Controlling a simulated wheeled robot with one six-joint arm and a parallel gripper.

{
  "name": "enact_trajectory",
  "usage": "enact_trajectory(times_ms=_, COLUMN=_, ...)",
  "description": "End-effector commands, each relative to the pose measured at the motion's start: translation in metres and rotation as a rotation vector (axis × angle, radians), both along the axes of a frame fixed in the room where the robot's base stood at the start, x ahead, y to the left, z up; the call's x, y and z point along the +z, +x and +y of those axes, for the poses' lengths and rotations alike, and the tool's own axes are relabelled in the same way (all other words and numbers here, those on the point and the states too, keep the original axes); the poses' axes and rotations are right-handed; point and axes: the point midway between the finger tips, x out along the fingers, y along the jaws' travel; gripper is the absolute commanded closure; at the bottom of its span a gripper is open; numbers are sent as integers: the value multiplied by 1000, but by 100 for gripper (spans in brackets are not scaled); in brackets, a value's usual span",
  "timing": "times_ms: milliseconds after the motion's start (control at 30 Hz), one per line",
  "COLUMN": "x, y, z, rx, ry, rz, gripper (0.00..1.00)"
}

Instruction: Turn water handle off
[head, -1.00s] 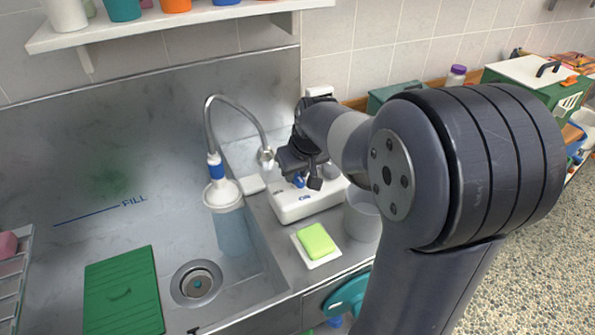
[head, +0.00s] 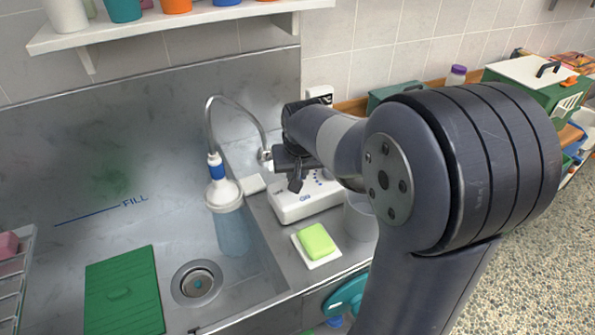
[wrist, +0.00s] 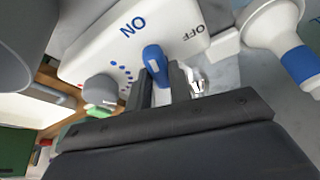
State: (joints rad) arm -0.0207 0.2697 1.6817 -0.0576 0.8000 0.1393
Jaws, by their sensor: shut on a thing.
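The water handle (wrist: 154,60) is a small blue lever on a white control box (wrist: 92,52). In the wrist view its free end points between the blue ON and the grey OFF lettering. My gripper (wrist: 162,88) is shut on the handle, one dark finger on each side. In the head view my gripper (head: 293,180) is over the white box (head: 301,208) and hides the handle. The white spray head (head: 223,194) hangs over the steel sink (head: 130,215), with a bluish column of water (head: 235,233) below it.
A green sponge (head: 316,240) lies on a white dish right of the sink. A pale cup (head: 359,218) stands behind it, partly hidden by my arm. A green board (head: 122,290) and a drain (head: 197,283) are in the sink. A shelf (head: 180,18) hangs above.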

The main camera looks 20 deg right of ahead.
Motion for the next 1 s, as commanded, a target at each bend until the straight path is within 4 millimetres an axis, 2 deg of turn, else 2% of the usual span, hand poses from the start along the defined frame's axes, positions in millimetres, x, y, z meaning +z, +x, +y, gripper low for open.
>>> enact_trajectory(times_ms=1000, x=0, y=4, z=5, rx=-956, ry=-1, rz=0, gripper=100)
